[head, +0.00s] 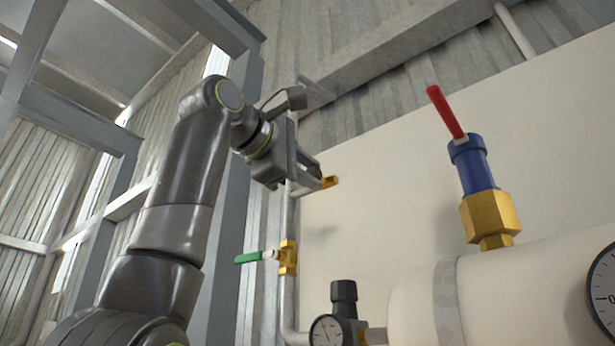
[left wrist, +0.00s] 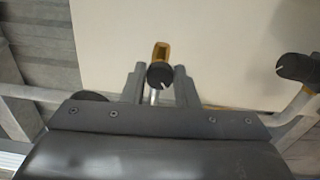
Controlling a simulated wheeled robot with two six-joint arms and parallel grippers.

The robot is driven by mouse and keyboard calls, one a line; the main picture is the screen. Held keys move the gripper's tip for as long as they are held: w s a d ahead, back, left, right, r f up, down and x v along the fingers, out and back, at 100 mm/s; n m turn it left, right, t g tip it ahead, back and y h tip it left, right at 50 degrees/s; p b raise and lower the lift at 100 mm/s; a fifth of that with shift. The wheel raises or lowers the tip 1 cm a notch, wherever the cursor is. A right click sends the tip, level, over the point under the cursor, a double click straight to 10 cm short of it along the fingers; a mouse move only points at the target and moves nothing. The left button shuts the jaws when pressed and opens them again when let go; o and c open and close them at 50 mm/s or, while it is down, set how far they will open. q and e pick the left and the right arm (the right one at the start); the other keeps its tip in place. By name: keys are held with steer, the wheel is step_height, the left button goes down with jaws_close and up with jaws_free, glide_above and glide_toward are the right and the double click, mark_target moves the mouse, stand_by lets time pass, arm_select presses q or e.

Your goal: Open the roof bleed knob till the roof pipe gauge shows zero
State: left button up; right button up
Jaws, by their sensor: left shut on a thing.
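The roof bleed knob (left wrist: 160,77) is black with a white pointer mark, on a brass fitting (left wrist: 161,52), in the left wrist view. The knob sits between the two fingers of my left gripper (left wrist: 158,85), which is shut on it. In the head view my left gripper (head: 314,177) is high on a thin vertical pipe, at a brass fitting (head: 330,182); the knob is hidden there by the fingers. I cannot make out the roof pipe gauge's face; a dark round shape (left wrist: 91,97) shows partly at the left in the wrist view. My right gripper is not in view.
Below the gripper is a green-handled brass valve (head: 287,257), then a small gauge (head: 326,331) beside a black knob (head: 344,291). A red-levered blue and brass valve (head: 478,170) stands on the cream tank (head: 520,275). A large gauge (head: 603,290) is cut off at right.

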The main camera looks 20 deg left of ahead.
arm_select(q)
steer(key=shift+n, duration=0.6)
steer(key=o, duration=1)
steer(key=b+v, duration=0.5)
steer(key=v, duration=1.2)
steer(key=shift+s, duration=0.15)
steer(key=shift+a, duration=0.1)
